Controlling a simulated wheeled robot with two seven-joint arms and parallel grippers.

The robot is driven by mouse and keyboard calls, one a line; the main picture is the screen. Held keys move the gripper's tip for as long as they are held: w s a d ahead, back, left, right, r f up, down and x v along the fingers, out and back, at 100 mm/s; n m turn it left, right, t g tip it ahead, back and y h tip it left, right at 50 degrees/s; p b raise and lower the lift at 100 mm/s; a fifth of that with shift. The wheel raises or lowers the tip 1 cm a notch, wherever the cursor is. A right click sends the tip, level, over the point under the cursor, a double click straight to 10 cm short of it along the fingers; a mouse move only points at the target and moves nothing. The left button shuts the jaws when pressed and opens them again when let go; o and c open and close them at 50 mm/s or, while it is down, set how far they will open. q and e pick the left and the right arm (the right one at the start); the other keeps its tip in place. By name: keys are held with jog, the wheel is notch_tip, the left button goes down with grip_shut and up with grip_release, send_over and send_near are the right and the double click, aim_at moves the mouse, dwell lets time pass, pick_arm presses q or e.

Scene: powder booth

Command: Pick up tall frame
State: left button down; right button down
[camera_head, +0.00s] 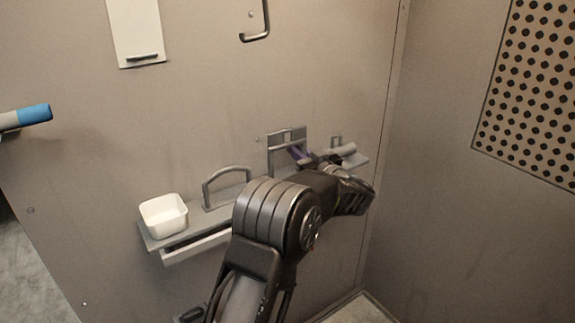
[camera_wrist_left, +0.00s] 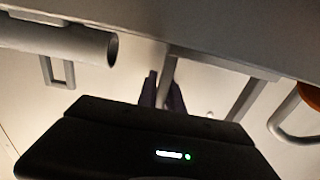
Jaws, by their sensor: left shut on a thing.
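The tall frame (camera_head: 286,134) is a grey upright rectangular frame at the shelf, beside the wall. My left gripper (camera_head: 300,156), with purple fingers, is at its right side, and the arm hides its lower part. In the left wrist view, the fingers (camera_wrist_left: 164,92) are shut on one bar of the tall frame, and its other bar (camera_wrist_left: 250,98) shows to the right. I cannot tell whether the frame still touches the shelf. My right gripper is not in view.
The narrow grey shelf (camera_head: 160,243) holds a white bowl (camera_head: 163,216) and an arched handle (camera_head: 226,183) to the left. A pale cylinder (camera_head: 344,150) is close on the gripper's right. A hook (camera_head: 262,22) hangs above. A perforated panel (camera_head: 535,90) covers the right wall.

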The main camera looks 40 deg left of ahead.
pick_arm(q)
jog(key=shift+r, duration=0.2)
jog(key=shift+d+r, duration=0.2)
jog(key=shift+r, duration=0.4)
jog(key=r, duration=0.5)
jog(key=shift+d+r+p, duration=0.2)
jog(key=shift+r+p, duration=0.15)
jog(key=shift+p, duration=0.05)
jog(key=w+v, duration=0.1)
jog(key=v, duration=1.8)
jog(key=shift+d+f, duration=0.15)
jog(key=shift+d, duration=0.1)
